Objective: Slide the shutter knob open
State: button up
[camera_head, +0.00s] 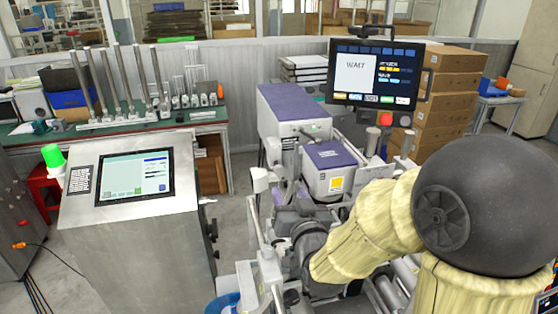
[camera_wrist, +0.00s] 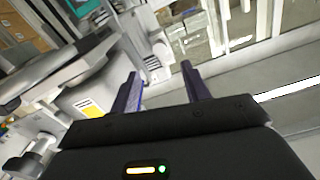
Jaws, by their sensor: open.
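I cannot make out the shutter knob for certain in either view. A grey machine with a purple top (camera_head: 293,101) stands in the middle of the head view. A smaller grey unit with a purple lid (camera_head: 330,155) and a yellow label sits in front of it. A pale housing with a yellow label (camera_wrist: 88,106) shows at the left of the wrist view. My gripper (camera_wrist: 159,68) is open, its two dark fingers apart with nothing held between them. In the head view my arm reaches in from the right, and the fingers are not clearly visible there.
A monitor reading WAIT (camera_head: 376,74) stands above the machine, with a red button below it. A steel console (camera_head: 130,230) with a screen and green lamp stands at the left. A green-topped bench (camera_head: 110,128) and stacked cardboard boxes (camera_head: 452,95) are behind.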

aim_at(279, 172)
jog(key=p+x, duration=0.3)
jog(key=x, duration=0.8)
jog(key=shift+w+a+f, duration=0.1)
jog(key=shift+c, duration=0.2)
